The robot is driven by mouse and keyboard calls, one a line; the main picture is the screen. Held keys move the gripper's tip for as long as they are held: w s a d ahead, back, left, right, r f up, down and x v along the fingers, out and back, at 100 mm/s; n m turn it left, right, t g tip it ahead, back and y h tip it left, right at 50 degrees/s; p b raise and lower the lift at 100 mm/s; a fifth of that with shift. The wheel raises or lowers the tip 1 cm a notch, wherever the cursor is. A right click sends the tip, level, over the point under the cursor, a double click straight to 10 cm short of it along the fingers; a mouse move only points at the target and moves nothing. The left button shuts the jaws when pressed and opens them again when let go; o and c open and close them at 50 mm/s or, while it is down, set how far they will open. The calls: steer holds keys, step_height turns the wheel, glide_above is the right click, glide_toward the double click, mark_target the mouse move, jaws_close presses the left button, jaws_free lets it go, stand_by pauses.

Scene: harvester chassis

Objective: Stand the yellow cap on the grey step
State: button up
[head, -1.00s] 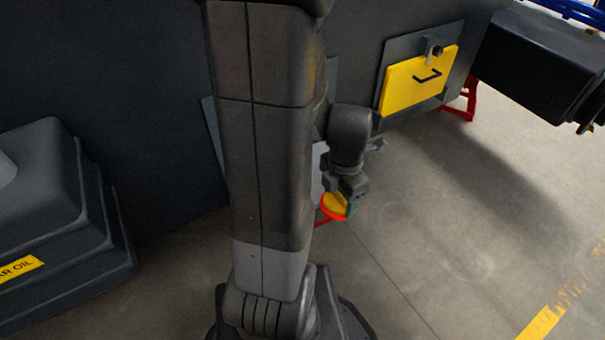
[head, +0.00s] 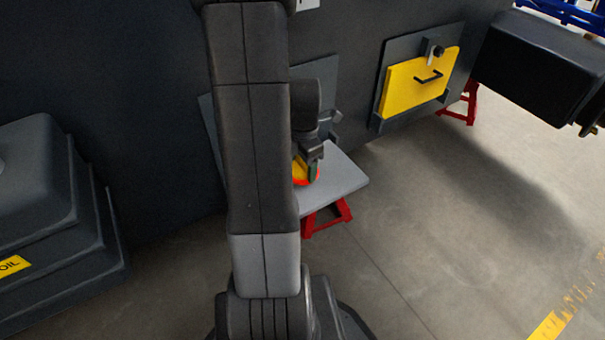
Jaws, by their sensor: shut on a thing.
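The yellow cap (head: 300,172) has an orange-red rim and shows only in part, to the right of my arm. My gripper (head: 312,172) is shut on the cap. The grey step (head: 340,182) is a flat light-grey plate on red legs. The cap appears over the step in the picture; I cannot tell whether it touches the top.
A dark chassis wall stands behind the step. A yellow panel (head: 418,82) with a black handle and latch is on it at the right. A stepped dark housing (head: 60,215) stands at the left. The concrete floor (head: 430,240) at the front right is clear.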

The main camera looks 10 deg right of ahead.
mark_target(303, 173)
steer(key=shift+w+f+b, duration=0.2)
steer(key=shift+f+b, duration=0.5)
steer(key=shift+f, duration=1.15)
steer(key=shift+f, duration=0.1)
steer(key=o, duration=1.2)
steer(key=shift+r+p, duration=1.3)
steer(key=shift+r, duration=2.6)
